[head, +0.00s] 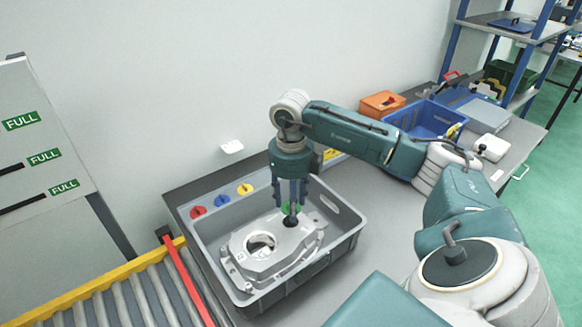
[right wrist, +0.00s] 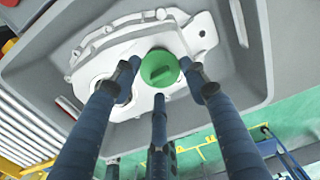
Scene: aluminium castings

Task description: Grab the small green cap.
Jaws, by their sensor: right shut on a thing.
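The small green cap (right wrist: 160,68) is a round disc with a raised grip bar, at the casting in the right wrist view. In the head view a little of it (head: 290,208) shows between my fingers. My right gripper (right wrist: 162,80) points down over the casting, its fingers closed around the cap; it also shows in the head view (head: 291,211). The pale aluminium casting (head: 270,262) lies in a grey crate (head: 340,240). I cannot tell whether the cap is seated in the casting or just clear of it. My left gripper is out of view.
Red (head: 198,212), blue (head: 221,200) and yellow (head: 245,189) caps sit along the crate's back side. A roller conveyor (head: 120,302) with a red bar is at left. A blue bin (head: 428,118) and an orange box (head: 382,103) stand farther back. Bare table lies right of the crate.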

